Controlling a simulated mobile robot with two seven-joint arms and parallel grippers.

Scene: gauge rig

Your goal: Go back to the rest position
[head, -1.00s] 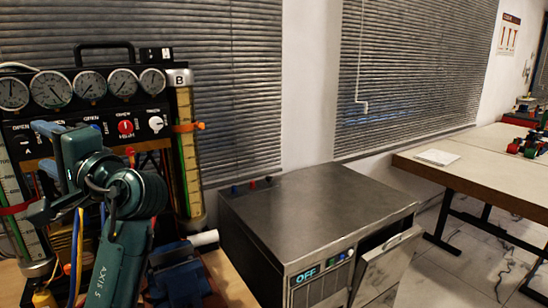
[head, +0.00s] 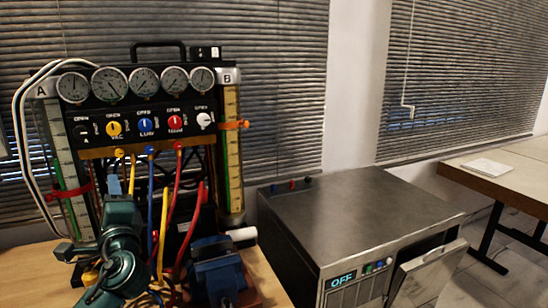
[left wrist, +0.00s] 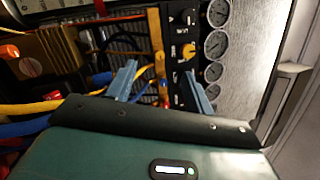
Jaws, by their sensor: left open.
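My left gripper (head: 113,190) is low in front of the left part of the gauge rig (head: 145,110) in the head view. In the left wrist view its two blue-grey fingers (left wrist: 160,88) stand apart with nothing held between them. The rig's knob panel and gauges show beyond the fingers there. The teal arm hides part of the rig's lower left and some hoses. My right gripper is not in view.
Yellow, blue and red hoses (head: 168,215) hang from the panel close to my left arm. A blue vise (head: 218,270) stands on the wooden bench. A metal cabinet (head: 360,215) with an OFF display is to the right. A table (head: 505,175) stands farther right.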

